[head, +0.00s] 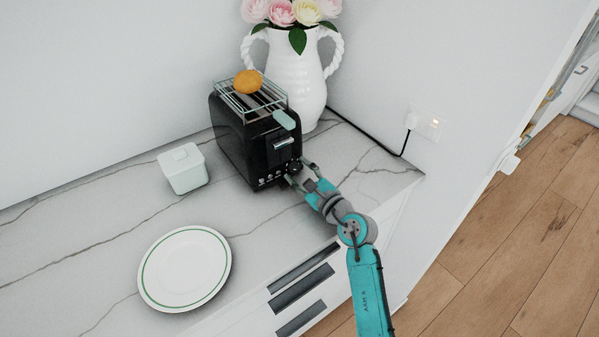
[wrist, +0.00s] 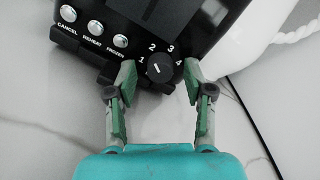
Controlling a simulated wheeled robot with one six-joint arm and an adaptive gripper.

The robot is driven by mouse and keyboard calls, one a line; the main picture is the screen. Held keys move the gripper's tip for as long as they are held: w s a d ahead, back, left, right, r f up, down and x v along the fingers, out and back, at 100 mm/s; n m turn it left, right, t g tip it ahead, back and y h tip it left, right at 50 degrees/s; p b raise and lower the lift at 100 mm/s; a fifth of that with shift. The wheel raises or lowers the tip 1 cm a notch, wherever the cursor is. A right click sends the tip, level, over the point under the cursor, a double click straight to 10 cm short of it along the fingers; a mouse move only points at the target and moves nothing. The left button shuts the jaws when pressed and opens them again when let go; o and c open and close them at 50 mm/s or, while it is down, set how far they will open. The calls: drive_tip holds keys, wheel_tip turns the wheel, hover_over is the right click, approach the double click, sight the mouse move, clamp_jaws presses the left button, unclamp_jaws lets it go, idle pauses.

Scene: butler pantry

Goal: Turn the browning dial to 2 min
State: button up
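The black toaster (head: 250,143) stands on the marble counter, its front towards the lower right. Its round black browning dial (wrist: 160,67) has the numbers 1 to 4 around its upper side in the wrist view. A short pale mark shows on the dial's face; I cannot tell for sure which number it points to. My gripper (wrist: 160,78) is open, with one finger on each side of the dial and visible space between them and it. In the head view my gripper (head: 301,174) is at the toaster's front lower right corner and partly hides the dial.
Buttons labelled cancel, reheat and frozen (wrist: 120,41) sit left of the dial. A bun (head: 248,82) rests on the top rack. A white vase (head: 298,75), lidded jar (head: 183,168) and plate (head: 185,268) stand nearby.

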drive_tip(key=v, duration=1.2)
idle(0.4)
